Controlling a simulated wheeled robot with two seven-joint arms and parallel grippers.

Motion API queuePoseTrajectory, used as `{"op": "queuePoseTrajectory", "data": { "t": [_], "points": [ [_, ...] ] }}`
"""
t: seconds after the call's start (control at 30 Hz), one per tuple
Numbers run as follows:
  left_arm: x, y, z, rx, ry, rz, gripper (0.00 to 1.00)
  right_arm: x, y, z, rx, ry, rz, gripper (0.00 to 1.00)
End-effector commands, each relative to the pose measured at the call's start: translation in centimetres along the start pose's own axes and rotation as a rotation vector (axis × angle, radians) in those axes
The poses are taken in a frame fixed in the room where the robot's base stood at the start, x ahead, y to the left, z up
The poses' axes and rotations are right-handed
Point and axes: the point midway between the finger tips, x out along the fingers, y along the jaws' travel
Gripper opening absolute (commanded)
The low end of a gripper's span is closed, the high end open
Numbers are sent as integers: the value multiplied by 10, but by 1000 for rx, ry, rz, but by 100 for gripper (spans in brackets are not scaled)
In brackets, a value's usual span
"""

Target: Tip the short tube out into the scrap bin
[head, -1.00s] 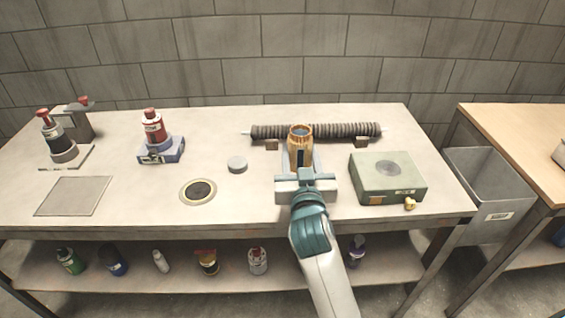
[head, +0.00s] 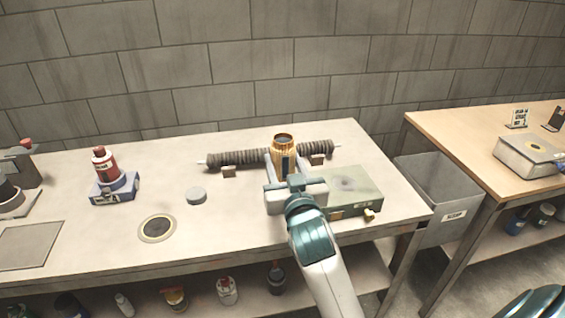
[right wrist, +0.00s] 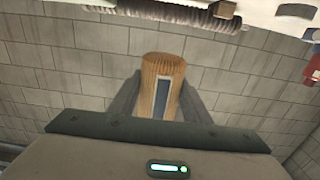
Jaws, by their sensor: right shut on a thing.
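The short tube (head: 283,143) is golden-brown with an open top and a dark strip with a pale border down its side. In the right wrist view the tube (right wrist: 162,75) sits between the two fingers (right wrist: 160,100). The inside of the tube is too small to make out. The scrap bin (head: 435,195), a grey open bin with a label, stands between the two tables, right of the gripper and apart from it. My left gripper is out of view.
A green box (head: 360,185) lies beside the gripper at the bench's right end. A long ribbed tube (head: 240,159) rests on blocks behind. A wooden table (head: 470,135) borders the bin.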

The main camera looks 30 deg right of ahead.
Motion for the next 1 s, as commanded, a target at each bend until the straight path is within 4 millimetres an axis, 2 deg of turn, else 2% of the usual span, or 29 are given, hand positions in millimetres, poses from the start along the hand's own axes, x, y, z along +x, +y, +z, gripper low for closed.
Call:
{"op": "queuePoseTrajectory", "data": {
  "t": [0.2, 0.37, 0.57, 0.7, 0.9, 1.0],
  "points": [
    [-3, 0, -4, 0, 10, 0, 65, -3, -2, 2, -2, 0, -7, 20],
    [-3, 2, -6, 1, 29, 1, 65, -17, -8, 11, -11, -4, -34, 20],
    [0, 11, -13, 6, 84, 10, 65, -55, -23, 30, -26, -7, -102, 20],
    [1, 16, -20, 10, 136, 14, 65, -92, -35, 42, -27, -7, -161, 20],
    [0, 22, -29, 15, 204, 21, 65, -142, -48, 51, -16, -6, -233, 20],
    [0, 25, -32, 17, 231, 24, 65, -160, -52, 52, -9, -3, -257, 20]
  ]
}}
